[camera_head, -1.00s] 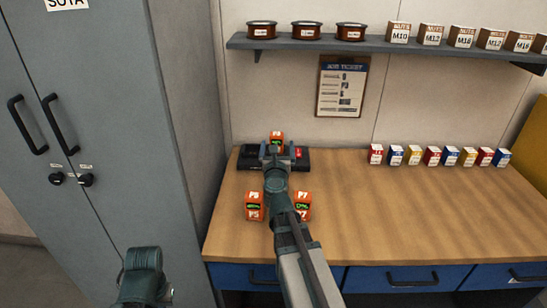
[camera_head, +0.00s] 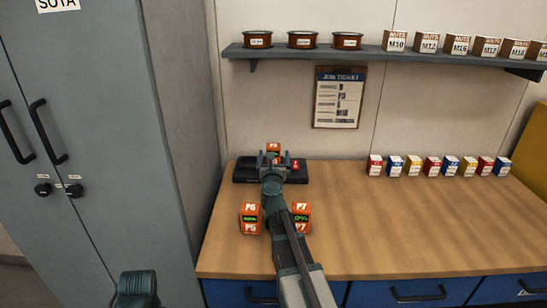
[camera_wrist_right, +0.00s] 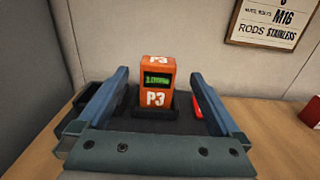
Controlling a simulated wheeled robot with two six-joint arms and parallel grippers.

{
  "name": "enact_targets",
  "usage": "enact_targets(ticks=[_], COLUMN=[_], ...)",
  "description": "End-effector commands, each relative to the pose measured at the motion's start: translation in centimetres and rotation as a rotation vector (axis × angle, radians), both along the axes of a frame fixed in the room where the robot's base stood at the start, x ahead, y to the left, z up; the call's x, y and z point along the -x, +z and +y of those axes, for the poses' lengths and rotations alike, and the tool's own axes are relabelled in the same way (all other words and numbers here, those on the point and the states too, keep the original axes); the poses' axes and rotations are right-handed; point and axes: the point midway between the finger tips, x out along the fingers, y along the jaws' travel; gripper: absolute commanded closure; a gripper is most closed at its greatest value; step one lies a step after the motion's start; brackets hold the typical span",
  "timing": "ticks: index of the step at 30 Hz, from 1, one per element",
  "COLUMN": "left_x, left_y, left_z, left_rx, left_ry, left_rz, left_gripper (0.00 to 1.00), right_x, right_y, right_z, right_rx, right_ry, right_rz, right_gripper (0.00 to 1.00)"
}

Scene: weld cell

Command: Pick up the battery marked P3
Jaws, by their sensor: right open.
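The orange battery marked P3 (camera_wrist_right: 157,85) stands upright in a black charger (camera_wrist_right: 185,122) in the right wrist view. It has a small green display. In the head view the top of the battery (camera_head: 273,149) shows just beyond my right gripper (camera_head: 270,158), and the charger (camera_head: 243,170) lies at the back left of the bench. My right gripper (camera_wrist_right: 158,90) is open, with one finger on each side of the battery in the wrist view; I see no contact. Part of my left arm shows at the bottom left of the head view, but its gripper does not.
Orange batteries P5 (camera_head: 250,218) and P7 (camera_head: 301,218) stand on the wooden bench (camera_head: 400,225) either side of my right arm. Several small coloured boxes (camera_head: 432,166) line the back right. A shelf (camera_head: 370,52) hangs above; a grey cabinet (camera_head: 100,120) stands left.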

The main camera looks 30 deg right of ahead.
Motion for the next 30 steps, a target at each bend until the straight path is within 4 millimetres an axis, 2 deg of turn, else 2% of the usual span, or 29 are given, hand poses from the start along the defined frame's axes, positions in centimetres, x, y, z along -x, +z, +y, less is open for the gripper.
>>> enact_targets(ticks=[1,3,11,21,28,29,30], left_x=[0.0,0.0,0.0,0.0,0.0,0.0,0.0], left_y=[0.0,0.0,0.1,0.3,0.3,0.3,0.3], left_z=[0.0,0.0,0.0,0.0,0.0,0.0,0.0], left_rx=[0.0,0.0,0.0,0.0,0.0,0.0,0.0], left_ry=[0.0,0.0,0.0,0.0,0.0,0.0,0.0], left_rz=[0.0,0.0,0.0,0.0,0.0,0.0,0.0], left_gripper=[1.0,1.0,1.0,1.0,1.0,1.0,1.0], right_x=[-1.0,-1.4,-1.9,-5.8,-5.8,-5.8,-5.8], right_y=[0.0,0.0,0.1,0.3,0.3,0.3,0.3], right_z=[-0.5,-0.8,-1.1,-3.3,-3.4,-3.4,-3.4], right_rx=[0.0,0.0,0.0,0.0,0.0,0.0,0.0], right_ry=[0.0,0.001,0.001,-0.001,0.0,0.0,0.0], right_rz=[0.0,0.0,0.0,0.0,0.0,0.0,0.0], right_gripper=[0.0,0.0,0.0,0.0,0.0,0.02,0.09])
